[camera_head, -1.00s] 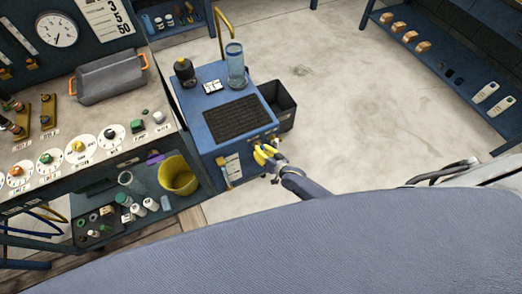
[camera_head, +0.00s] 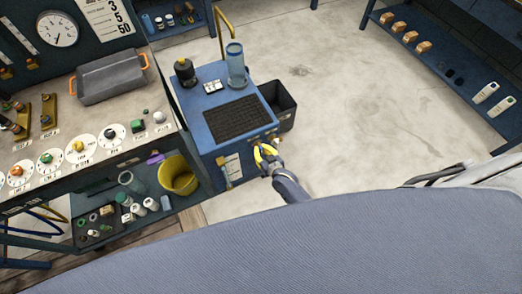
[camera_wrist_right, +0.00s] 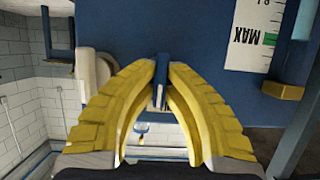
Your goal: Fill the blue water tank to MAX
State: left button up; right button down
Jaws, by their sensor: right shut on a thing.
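The blue water tank (camera_head: 209,133) is a blue box-shaped unit with a dark grille on top, standing beside the workbench. A white level scale is on its front; in the right wrist view the scale (camera_wrist_right: 252,38) reads MAX beside a green mark. My right gripper (camera_head: 262,150), with yellow fingers, is at the tank's front right. In the right wrist view its fingertips (camera_wrist_right: 160,66) are shut on a small blue lever-like piece (camera_wrist_right: 159,96) in front of the tank's blue face. What the piece connects to is mostly hidden by the fingers. My left gripper is not in view.
A clear blue cylinder (camera_head: 236,66) and a black bottle (camera_head: 185,71) stand on the tank's top. A dark open bin (camera_head: 288,112) is right of it. A yellow bucket (camera_head: 178,177) sits on the bench's lower shelf. The concrete floor to the right is clear.

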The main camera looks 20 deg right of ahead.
dwell(0.4)
jog(key=c, duration=1.5)
grip_release()
jog(key=shift+o, duration=0.2)
jog(key=v, duration=1.2)
jog(key=shift+a, duration=0.15)
